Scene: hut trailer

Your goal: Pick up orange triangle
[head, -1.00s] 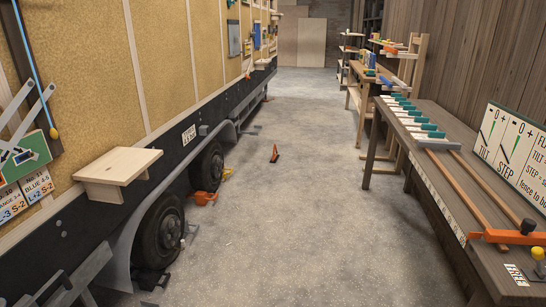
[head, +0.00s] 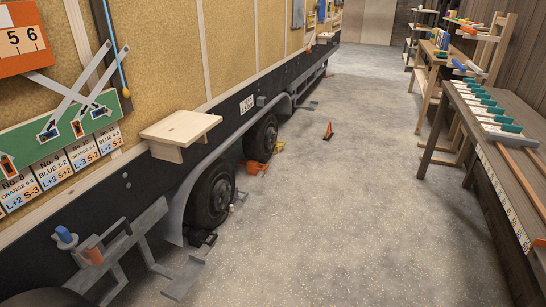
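A small upright orange triangular piece (head: 328,131) with a dark lower edge stands on the open concrete floor, right of the trailer's wheels. A second orange piece (head: 255,168) lies on the floor by the farther wheel; its exact shape is hard to make out. Neither of my grippers shows in the head view.
The trailer's side with its wheels (head: 213,194) runs along the left. A wooden shelf (head: 181,127) and a grey metal bracket (head: 128,240) stick out from it. A long workbench (head: 512,150) stands at right. The floor (head: 350,220) between is mostly clear.

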